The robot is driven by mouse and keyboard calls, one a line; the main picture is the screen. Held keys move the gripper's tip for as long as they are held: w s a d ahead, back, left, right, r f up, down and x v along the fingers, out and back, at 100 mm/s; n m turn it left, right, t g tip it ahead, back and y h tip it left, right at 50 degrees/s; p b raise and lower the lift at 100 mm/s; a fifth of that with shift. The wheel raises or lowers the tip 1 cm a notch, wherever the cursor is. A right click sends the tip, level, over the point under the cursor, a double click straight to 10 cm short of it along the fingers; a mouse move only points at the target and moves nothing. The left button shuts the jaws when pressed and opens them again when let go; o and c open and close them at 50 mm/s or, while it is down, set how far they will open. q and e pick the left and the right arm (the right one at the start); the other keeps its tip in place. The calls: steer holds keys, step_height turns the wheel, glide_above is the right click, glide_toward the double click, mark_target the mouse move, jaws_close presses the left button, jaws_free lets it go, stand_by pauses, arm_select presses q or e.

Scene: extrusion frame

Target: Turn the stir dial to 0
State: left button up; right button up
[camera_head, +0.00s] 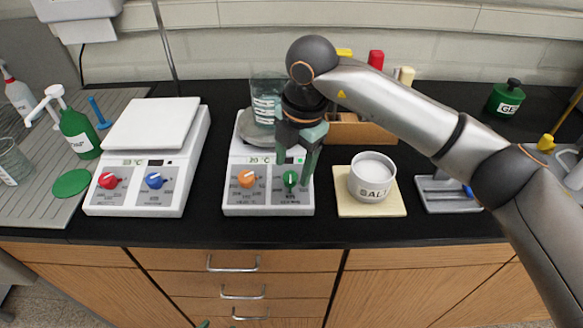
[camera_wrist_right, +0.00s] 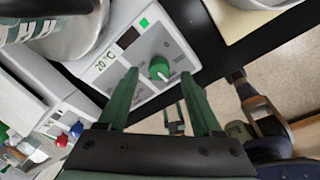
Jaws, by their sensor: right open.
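The middle hotplate (camera_head: 233,205) has an orange dial (camera_head: 247,178) on the left and a green dial (camera_head: 290,180) on the right of its front panel. The dial labels are too small to read. In the right wrist view the green dial (camera_wrist_right: 159,68) has a white pointer mark. My right gripper (camera_head: 296,160) is open, with its green fingers above and around the green dial's place. In the right wrist view the dial shows between the fingertips (camera_wrist_right: 160,75); contact cannot be told. A tip of my left gripper (camera_head: 205,323) shows at the bottom edge.
A beaker (camera_head: 267,88) stands on the middle hotplate, close to my right gripper. A salt jar (camera_head: 371,182) on a cream tile is to the right. Another hotplate (camera_head: 150,130) with red and blue dials is to the left. The black counter's front strip is clear.

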mark_target(290, 180)
steer(key=shift+w+a+f, duration=0.1)
steer(key=shift+f, duration=0.6)
steer(key=shift+w+a+f, duration=0.1)
steer(key=shift+f, duration=0.6)
steer(key=shift+c, duration=0.3)
jaws_close()
